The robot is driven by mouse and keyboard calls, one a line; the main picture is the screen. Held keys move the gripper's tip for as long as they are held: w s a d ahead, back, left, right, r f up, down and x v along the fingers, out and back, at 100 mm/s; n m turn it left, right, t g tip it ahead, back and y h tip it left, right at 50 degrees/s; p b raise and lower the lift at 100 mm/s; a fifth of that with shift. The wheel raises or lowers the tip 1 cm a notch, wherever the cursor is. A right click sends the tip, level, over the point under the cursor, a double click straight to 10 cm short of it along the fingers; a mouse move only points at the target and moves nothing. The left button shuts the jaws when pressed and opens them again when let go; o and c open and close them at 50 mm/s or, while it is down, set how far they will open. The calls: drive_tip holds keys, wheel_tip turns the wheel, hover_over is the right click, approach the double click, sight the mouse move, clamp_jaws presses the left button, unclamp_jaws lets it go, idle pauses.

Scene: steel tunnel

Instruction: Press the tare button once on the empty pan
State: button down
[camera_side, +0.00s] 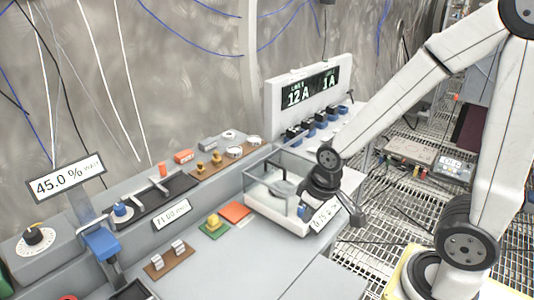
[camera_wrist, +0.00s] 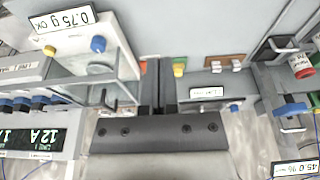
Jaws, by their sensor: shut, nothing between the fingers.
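The balance (camera_side: 262,212) is a white box with clear walls; in the wrist view its body (camera_wrist: 125,50) is at upper left. Its label (camera_wrist: 62,20) reads 0.75 g OK. A blue button (camera_wrist: 98,44) and a yellow button (camera_wrist: 50,50) are on its front; no marking shows which is tare. I see nothing on the visible part of the pan (camera_wrist: 100,69). My gripper (camera_wrist: 157,66) is shut and empty, to the right of the balance in the wrist view. In the side view my gripper (camera_side: 312,192) overlaps the balance's right end and hides part of it; contact cannot be told.
A green pad with a yellow button (camera_side: 213,222) and an orange pad (camera_side: 236,211) lie left of the balance. A panel (camera_side: 310,92) reading 12 A and 1 A stands behind, with blue-topped parts before it. A blue lever (camera_side: 101,242) stands left.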

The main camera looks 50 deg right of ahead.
drive_tip(key=w+d+f+n+t+h, duration=0.1)
drive_tip(key=w+d+t, duration=0.1)
drive_tip(key=d, duration=0.7)
drive_tip(key=w+d+f+n+t+h, duration=0.1)
drive_tip(key=w+d, duration=0.3)
drive_tip(key=d, duration=0.6)
drive_tip(key=w+d+f+n+t, duration=0.1)
drive_tip(key=w+d+n+t, duration=0.2)
drive_tip(key=d, duration=0.6)
drive_tip(key=shift+w+d+f+h, duration=0.25)
drive_tip(key=shift+w+f+h, duration=0.05)
drive_tip(key=shift+w+h, duration=0.15)
drive_tip(key=shift+f, duration=0.2)
drive_tip(key=shift+f, duration=4.2)
